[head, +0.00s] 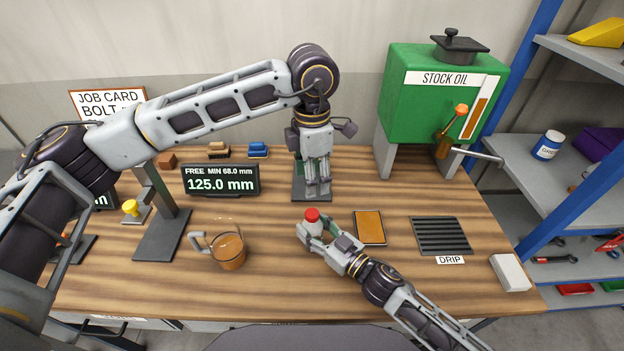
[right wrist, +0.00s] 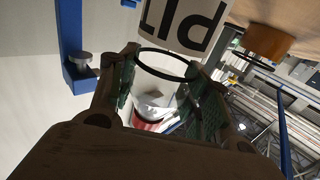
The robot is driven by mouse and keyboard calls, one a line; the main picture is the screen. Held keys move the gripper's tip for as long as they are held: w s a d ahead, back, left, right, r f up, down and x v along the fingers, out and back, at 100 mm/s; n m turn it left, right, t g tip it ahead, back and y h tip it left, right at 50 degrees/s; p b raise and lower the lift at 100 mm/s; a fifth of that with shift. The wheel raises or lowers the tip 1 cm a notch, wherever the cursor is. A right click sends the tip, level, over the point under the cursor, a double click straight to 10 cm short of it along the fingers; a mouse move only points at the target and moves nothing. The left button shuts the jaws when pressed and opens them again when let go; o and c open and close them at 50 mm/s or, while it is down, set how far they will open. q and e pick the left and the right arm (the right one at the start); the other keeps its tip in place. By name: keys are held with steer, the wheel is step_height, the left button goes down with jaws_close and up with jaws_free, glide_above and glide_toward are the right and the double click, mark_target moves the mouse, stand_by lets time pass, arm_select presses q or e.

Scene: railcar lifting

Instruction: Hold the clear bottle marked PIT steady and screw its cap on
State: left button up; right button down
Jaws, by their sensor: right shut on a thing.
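The bottle marked PIT is in my right gripper (head: 318,232), low over the middle of the table. In the head view the bottle (head: 312,227) is small and partly hidden by the fingers, with a red cap (head: 312,214) at its top. I cannot tell how tightly the cap sits. In the right wrist view the clear bottle (right wrist: 165,72) stands between the two green-padded fingers, its PIT label upside down. My left gripper (head: 317,185) points down behind the bottle, apart from the cap, over a dark stand base. Its finger gap is too small to read.
A jug of brown liquid (head: 229,250) stands left of the bottle. An orange-topped pad (head: 369,227) and a drip grate (head: 440,236) lie to the right. The green stock oil tank (head: 440,105) stands behind. The front of the table is mostly clear.

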steer(key=c, duration=0.6)
jaws_free()
steer(key=shift+s+d, duration=0.1)
steer(key=shift+v, duration=5.8)
steer(key=shift+s, duration=0.2)
